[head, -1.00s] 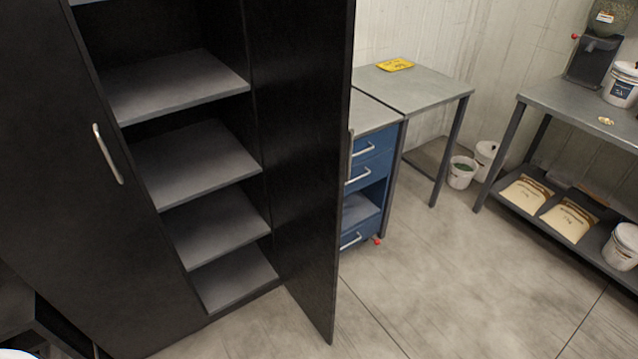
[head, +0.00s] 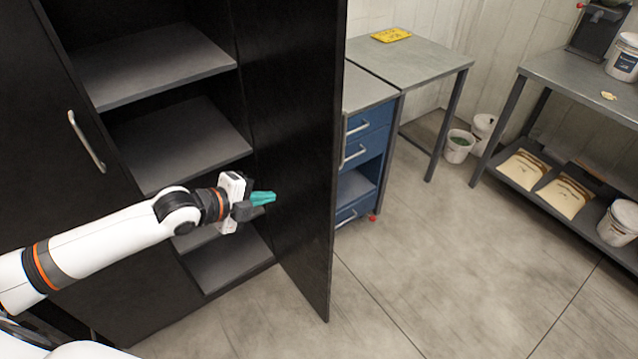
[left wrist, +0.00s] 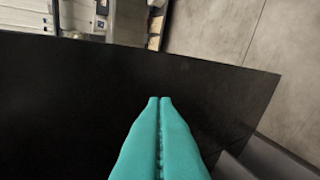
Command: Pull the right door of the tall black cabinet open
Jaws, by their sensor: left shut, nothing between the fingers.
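The tall black cabinet (head: 150,310) stands at the left of the head view. Its right door (head: 290,130) stands wide open and sticks out into the room, its inner face toward the shelves. The left door (head: 40,190) is shut and has a silver handle (head: 86,141). My left gripper (head: 263,198) is shut and empty, in front of the cabinet opening, with its teal fingertips pointing at the door's inner face. In the left wrist view the shut fingers (left wrist: 160,100) point at the black door panel (left wrist: 70,100); whether they touch it I cannot tell. My right gripper is not in view.
A blue drawer unit (head: 365,150) stands just behind the open door. A grey table (head: 420,55) with a yellow item (head: 391,35) adjoins it. A workbench (head: 570,80) with bags and buckets is at the right. The floor (head: 440,270) between is clear.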

